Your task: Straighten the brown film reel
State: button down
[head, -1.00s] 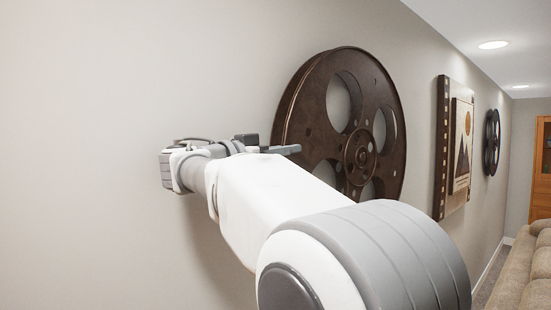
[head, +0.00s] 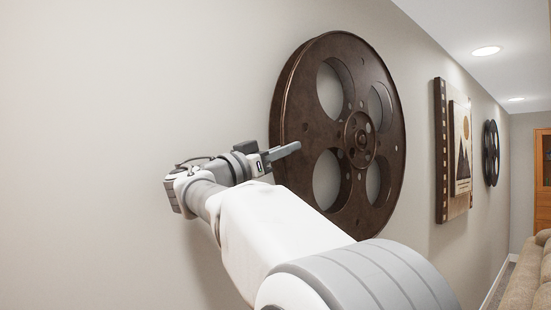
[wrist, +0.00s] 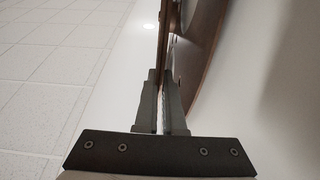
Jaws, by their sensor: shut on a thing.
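The brown film reel (head: 302,122) hangs on the left wall, a large dark disc with several round openings and a raised hub. It also shows edge-on in the wrist view (wrist: 208,45). My gripper (head: 280,155) is at the reel's left edge, a little below its mid height. In the wrist view my gripper (wrist: 163,95) has its two fingers on either side of the reel's rim, shut on it. The head view shows one finger in front of the reel's face; the other is hidden.
A framed mountain picture with a film-strip border (head: 441,150) hangs farther along the wall. A smaller dark reel (head: 491,153) hangs beyond it. A beige sofa (head: 530,272) stands at the lower right. The wall left of the brown reel is bare.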

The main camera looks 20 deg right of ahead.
jog(key=shift+d+f+h+b, duration=0.15)
jog(key=shift+f+h+b, duration=0.25)
jog(key=shift+f+b, duration=0.8)
jog(key=shift+r, duration=0.2)
jog(key=c, duration=1)
grip_release()
jog(key=v, duration=1.7)
jog(key=shift+s+f+b, duration=0.15)
jog(key=shift+b, duration=0.2)
